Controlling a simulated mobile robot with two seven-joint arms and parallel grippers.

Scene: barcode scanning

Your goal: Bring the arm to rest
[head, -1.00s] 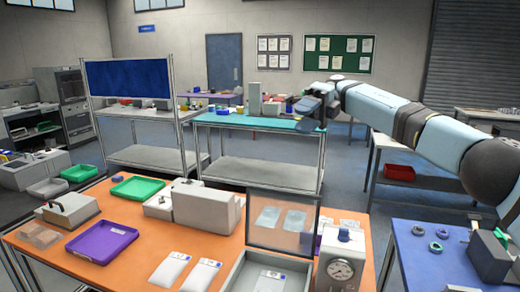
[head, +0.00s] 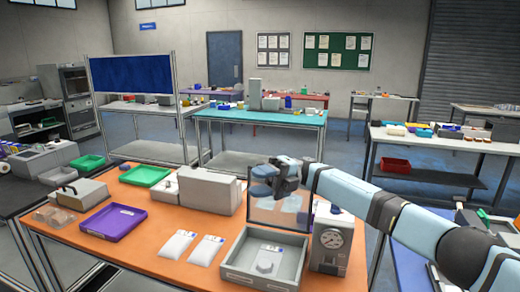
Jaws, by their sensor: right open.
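My right arm (head: 345,190) comes in from the right edge and reaches left over the orange table (head: 150,255). My right gripper (head: 262,181) is at its end, open and with nothing visible between its fingers. It appears in front of the upright clear lid of a grey open box (head: 235,272) and covers part of that lid. A white packet (head: 267,262) lies in the box, below the gripper in the picture. My left gripper is not in view.
A gauge unit (head: 328,240) stands right of the box, close under my arm in the picture. Two white packets (head: 178,246) lie left of the box. A purple tray (head: 113,222), a green tray (head: 145,175) and a beige machine (head: 208,190) also stand on the table.

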